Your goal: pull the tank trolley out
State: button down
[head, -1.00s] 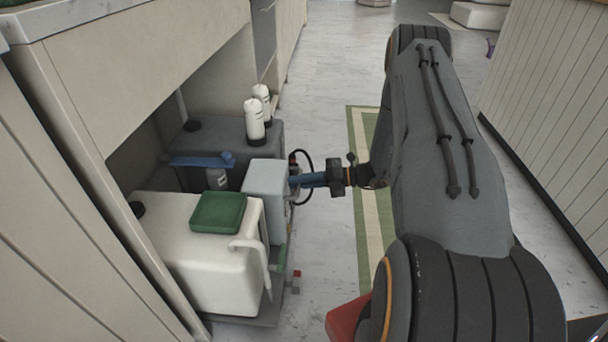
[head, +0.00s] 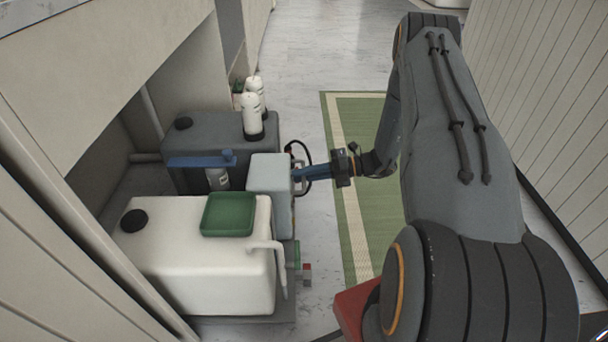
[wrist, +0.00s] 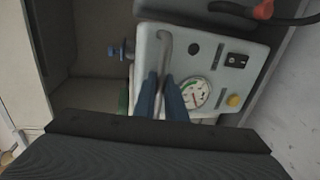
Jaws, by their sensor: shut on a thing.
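The tank trolley carries a white tank (head: 160,255) with a green tray (head: 228,214) on top and a dark grey tank (head: 195,135) behind it. A pale grey box (head: 268,174) stands between them at the right side. The trolley's base plate (head: 255,318) shows below the white tank. The trolley sits partly out of the bay under the counter. My gripper (head: 304,172) is at the box's right face. In the wrist view, its blue fingers (wrist: 165,98) are shut on the grey bar handle (wrist: 165,45) of the box's panel, beside a round gauge (wrist: 195,93).
A blue bar (head: 200,160) lies across in front of that tank. The counter (head: 95,80) stands over the bay. A green mat (head: 365,170) lies on the floor to the right, before a panelled wall (head: 550,110).

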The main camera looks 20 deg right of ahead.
jog(key=c, duration=2.1)
grip_release()
jog(key=p+v, duration=0.1)
jog(key=v, duration=0.6)
jog(key=shift+s+d+p, duration=0.15)
jog(key=shift+d+p, duration=0.15)
jog(key=shift+d, duration=0.1)
